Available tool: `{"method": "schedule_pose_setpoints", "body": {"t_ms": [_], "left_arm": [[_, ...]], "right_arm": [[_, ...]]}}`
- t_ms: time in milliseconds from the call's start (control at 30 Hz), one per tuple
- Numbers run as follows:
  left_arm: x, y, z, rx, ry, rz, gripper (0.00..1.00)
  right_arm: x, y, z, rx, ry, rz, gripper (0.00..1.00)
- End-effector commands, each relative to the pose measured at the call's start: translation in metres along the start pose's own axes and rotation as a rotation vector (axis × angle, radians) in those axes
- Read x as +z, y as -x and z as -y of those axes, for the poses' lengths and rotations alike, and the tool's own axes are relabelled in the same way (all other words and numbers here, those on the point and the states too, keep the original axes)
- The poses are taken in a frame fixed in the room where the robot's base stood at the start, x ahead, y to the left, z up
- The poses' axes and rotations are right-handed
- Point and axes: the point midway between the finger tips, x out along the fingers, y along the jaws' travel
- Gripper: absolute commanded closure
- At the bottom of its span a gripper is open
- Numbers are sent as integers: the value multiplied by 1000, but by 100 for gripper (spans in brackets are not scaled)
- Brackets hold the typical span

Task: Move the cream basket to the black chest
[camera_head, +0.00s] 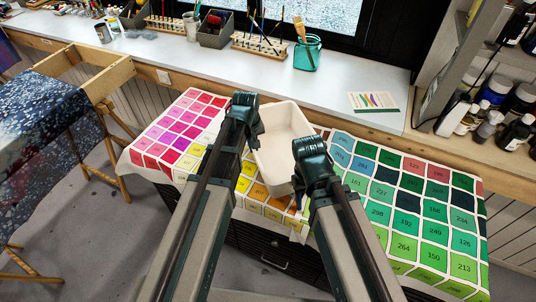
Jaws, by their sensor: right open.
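The cream basket (275,165) is a pale rectangular tub, open at the top, on a cloth of numbered colour swatches (185,125). The cloth drapes over a black chest (275,262) whose drawer fronts show below it. My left gripper (256,134) is at the basket's left rim near its far end; whether it touches the rim and how its jaws stand is hidden. My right gripper (300,190) is open at the basket's near right side, its fingers mostly hidden behind its own wrist. Both arms cover parts of the cloth and chest.
A long white counter (215,65) runs behind, holding brush racks, a teal jar (307,52) and a colour card (373,102). A shelf with dark bottles (493,92) stands right. A wooden frame with blue speckled fabric (50,140) stands left. Grey floor lies between.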

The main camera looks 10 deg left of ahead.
Motion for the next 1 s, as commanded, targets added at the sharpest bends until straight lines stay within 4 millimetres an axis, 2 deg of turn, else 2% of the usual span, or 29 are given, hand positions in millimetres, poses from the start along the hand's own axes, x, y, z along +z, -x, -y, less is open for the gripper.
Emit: {"method": "schedule_pose_setpoints", "body": {"t_ms": [33, 133, 467, 600, 833, 1000], "left_arm": [[3, -2, -10, 1, -4, 0, 100], [7, -4, -22, 1, -2, -1, 100], [11, -5, -31, 1, 0, -1, 100], [15, -7, -43, 1, -3, 0, 100], [20, -40, -38, 1, 0, -1, 100], [20, -42, -38, 1, 0, -1, 100]], "right_arm": [[0, -2, 0, 0, 0, 0, 50], [0, -2, 0, 0, 0, 0, 50], [0, -3, 0, 0, 0, 0, 50], [0, -4, 0, 0, 0, 0, 50], [-2, -38, 4, 0, 0, 0, 50], [-2, -40, 4, 0, 0, 0, 50]]}}
